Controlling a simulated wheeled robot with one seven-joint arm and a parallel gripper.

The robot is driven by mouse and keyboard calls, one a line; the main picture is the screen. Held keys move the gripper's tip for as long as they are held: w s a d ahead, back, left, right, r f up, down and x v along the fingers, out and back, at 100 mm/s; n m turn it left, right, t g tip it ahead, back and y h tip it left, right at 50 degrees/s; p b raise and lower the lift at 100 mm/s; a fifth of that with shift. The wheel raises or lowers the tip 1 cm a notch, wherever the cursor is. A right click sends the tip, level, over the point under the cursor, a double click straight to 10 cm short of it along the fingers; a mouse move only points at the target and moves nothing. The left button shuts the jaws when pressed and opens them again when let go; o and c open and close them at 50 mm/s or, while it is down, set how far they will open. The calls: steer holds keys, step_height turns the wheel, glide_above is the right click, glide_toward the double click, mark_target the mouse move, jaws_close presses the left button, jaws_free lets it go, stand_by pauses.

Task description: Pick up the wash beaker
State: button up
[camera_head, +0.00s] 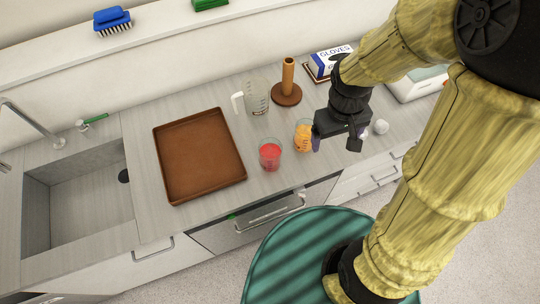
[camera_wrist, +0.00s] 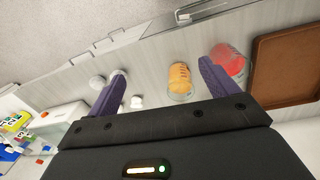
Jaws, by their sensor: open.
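Three clear vessels stand on the counter, and I cannot tell by a label which is the wash beaker. In the head view, one is a graduated clear beaker with a white handle (camera_head: 257,98). A beaker of red liquid (camera_head: 270,155) stands in front of it, and a beaker of orange liquid (camera_head: 303,137) is to the right. My gripper (camera_head: 337,141) is open and empty, just right of the orange beaker. In the wrist view, the orange beaker (camera_wrist: 181,79) shows between the purple fingers (camera_wrist: 161,70), and the red beaker (camera_wrist: 230,62) is partly behind the right finger.
A brown tray (camera_head: 198,157) lies left of the beakers, with a sink (camera_head: 80,190) beyond it. A wooden post on a round base (camera_head: 287,92) and a glove box (camera_head: 330,62) stand behind. Small white objects (camera_head: 380,126) lie right of my gripper.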

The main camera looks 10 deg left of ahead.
steer(key=s+a+f+n+h+b, duration=0.1)
steer(key=a+f+n+h, duration=0.25)
steer(key=a+n, duration=0.3)
steer(key=s+a+f+n+h+b, duration=0.2)
steer(key=a+f+n+h, duration=0.15)
steer(key=a+n, duration=0.35)
steer(key=n+t+h+b, duration=0.2)
steer(key=n+t, duration=0.6)
steer(key=t, duration=0.1)
glide_toward(261, 161)
steer(key=v, duration=0.4)
steer(key=shift+s+a+r, duration=0.15)
steer(key=shift+s+r, duration=0.05)
steer(key=shift+r, duration=0.2)
steer(key=p+x, duration=0.3)
steer(key=x, duration=0.9)
steer(key=shift+f, duration=0.1)
